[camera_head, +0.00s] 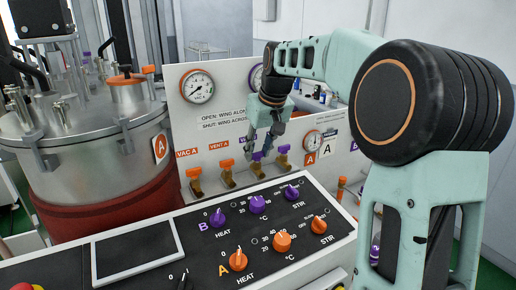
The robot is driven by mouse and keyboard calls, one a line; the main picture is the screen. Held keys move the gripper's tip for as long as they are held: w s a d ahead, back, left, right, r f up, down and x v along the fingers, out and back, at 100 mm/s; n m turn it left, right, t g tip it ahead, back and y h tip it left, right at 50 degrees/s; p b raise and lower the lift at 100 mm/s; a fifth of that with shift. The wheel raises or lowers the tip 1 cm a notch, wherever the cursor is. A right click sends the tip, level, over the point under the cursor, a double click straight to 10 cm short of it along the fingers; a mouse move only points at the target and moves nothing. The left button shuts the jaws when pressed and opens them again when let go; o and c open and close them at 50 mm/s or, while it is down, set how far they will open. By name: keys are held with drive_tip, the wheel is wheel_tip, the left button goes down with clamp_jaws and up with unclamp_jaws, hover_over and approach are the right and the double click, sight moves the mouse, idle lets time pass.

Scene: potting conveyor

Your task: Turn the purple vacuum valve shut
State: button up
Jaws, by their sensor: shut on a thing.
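Two purple-handled valves sit at the right end of a row on the white upright panel. My gripper (259,147) reaches down over the left one, the purple valve (257,157), and is shut on its wing handle. The fingers hide part of this handle, so its exact angle cannot be told. The label above it is mostly hidden by the gripper. The other purple valve (284,150) stands free just to the right.
Two orange valves, VAC A (194,173) and VENT A (226,164), stand left of the purple ones. A gauge (197,87) is above. A control box (270,215) with purple and orange knobs lies in front. A steel vessel (90,160) stands left.

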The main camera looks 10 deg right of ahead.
drive_tip(key=o, duration=1.2)
drive_tip(key=shift+c, duration=0.2)
drive_tip(key=shift+r, duration=0.1)
drive_tip(key=v, duration=1.1)
drive_tip(key=shift+s+r, duration=0.25)
drive_tip(key=shift+r, duration=0.1)
